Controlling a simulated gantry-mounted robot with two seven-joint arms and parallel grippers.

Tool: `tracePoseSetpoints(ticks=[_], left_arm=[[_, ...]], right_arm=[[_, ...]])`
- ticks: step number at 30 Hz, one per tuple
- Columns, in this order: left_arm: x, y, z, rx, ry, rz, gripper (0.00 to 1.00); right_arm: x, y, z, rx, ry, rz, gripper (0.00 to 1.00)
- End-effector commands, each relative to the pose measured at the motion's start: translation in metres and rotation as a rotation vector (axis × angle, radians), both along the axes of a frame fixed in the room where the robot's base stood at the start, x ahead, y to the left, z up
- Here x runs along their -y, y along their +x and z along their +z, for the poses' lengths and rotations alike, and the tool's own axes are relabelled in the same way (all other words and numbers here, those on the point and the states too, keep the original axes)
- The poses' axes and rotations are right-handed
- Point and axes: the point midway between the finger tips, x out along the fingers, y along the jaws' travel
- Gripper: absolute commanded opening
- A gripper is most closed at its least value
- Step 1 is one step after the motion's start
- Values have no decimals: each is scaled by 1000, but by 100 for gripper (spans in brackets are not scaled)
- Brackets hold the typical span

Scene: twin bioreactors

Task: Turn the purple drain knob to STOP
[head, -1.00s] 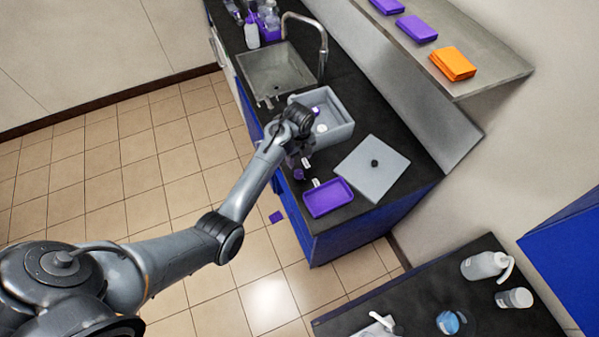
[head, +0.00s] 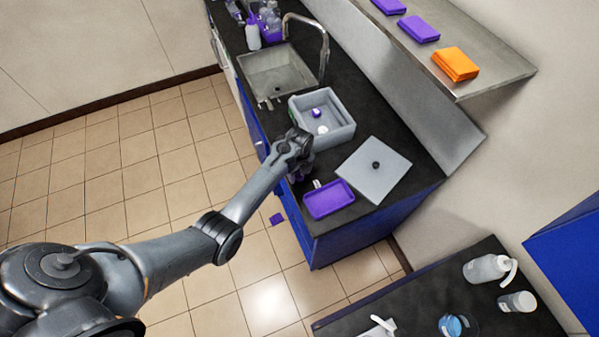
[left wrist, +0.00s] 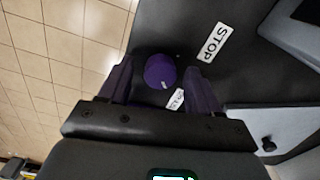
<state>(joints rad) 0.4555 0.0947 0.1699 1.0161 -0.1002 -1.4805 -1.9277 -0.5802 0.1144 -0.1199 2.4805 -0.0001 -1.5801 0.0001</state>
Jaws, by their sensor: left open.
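The purple drain knob (left wrist: 160,72) shows in the left wrist view on the black counter, with a small pale mark on its side near the lower label. A white STOP label (left wrist: 214,42) lies to its upper right. A second small white label (left wrist: 176,99) lies just below the knob, its text hard to read. My left gripper (left wrist: 159,68) is open, its two purple fingers on either side of the knob with gaps showing. In the head view my left gripper (head: 298,172) is at the counter's front edge and hides the knob. My right gripper is not in view.
A grey tub (head: 343,137) with small items stands behind the gripper. A purple tray (head: 330,200) and a grey lid (head: 393,168) with a black knob lie to the right. A sink (head: 277,75) is farther back.

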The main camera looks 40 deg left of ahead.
Motion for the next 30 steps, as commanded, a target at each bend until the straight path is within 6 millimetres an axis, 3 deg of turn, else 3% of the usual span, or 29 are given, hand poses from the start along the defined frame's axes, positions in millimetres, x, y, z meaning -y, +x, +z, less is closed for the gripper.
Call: tracePoseSetpoints(ticks=[2, 13, 22, 30], left_arm=[[0, 0, 0, 0, 0, 0, 62], [0, 0, 0, 0, 0, 0, 7], [0, 0, 2, 0, -1, 39, 7], [0, 0, 4, -1, -2, 196, 7]], right_arm=[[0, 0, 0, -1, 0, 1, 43], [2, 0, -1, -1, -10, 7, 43], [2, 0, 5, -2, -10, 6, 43], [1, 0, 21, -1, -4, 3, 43]])
